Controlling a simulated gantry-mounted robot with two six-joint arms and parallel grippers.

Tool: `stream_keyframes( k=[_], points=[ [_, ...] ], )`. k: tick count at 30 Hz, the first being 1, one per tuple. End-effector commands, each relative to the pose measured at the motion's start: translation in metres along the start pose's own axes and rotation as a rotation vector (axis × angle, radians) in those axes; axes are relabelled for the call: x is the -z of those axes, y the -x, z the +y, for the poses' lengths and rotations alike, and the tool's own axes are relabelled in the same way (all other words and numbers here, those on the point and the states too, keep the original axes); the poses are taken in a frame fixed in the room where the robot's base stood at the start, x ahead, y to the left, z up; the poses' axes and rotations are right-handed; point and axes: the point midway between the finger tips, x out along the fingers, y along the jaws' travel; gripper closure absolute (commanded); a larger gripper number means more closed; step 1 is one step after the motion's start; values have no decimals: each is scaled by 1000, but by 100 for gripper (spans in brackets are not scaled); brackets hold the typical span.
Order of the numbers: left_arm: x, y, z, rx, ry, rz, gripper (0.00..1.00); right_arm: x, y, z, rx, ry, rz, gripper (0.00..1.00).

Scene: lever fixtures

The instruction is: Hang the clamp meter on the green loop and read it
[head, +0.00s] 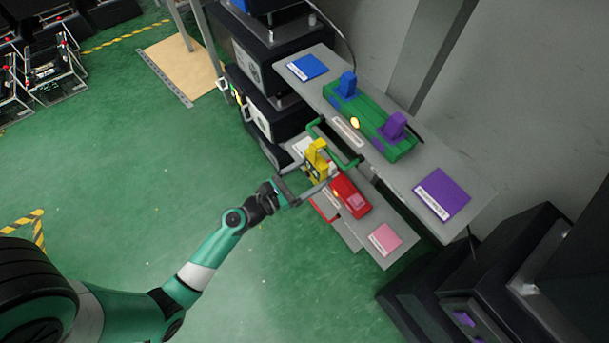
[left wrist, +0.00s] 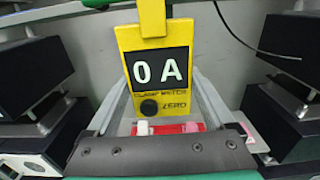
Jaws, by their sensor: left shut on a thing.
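The yellow clamp meter (head: 316,168) is upright above the lower shelf in the head view. In the left wrist view the clamp meter (left wrist: 157,72) faces me, its dark display reading "0 A", with a black knob and the word ZERO below. My left gripper (head: 313,181) is shut on the clamp meter, one finger on each side. The green loop (head: 346,162) is a bent bar in front of the upper shelf, close to the meter's top. I cannot tell whether the meter's jaw is around it. My right gripper is not in view.
The upper grey shelf (head: 455,165) holds a green fixture (head: 370,122) with blue and purple levers. The lower shelf holds a red fixture (head: 349,197) with a pink lever, close to my gripper. Black cabinets stand to the lower right.

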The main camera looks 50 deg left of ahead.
Motion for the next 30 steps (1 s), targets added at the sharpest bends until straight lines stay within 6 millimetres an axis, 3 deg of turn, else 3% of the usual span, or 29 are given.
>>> stream_keyframes(
  k=[8, 12, 23, 24, 26, 30],
  points=[
    [2, -24, 0, 1, 0, -1, 82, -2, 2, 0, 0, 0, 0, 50],
    [13, -23, 0, 0, 1, 0, 82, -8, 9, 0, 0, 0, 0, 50],
    [14, -22, 0, 0, 0, 0, 82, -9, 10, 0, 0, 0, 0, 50],
    [14, -22, 0, 0, 0, 0, 11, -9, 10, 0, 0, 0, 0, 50],
    [14, -22, 0, 0, 0, 0, 0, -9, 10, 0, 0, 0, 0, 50],
    [14, -22, 0, 0, 0, 0, 0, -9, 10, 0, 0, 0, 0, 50]
  ],
)
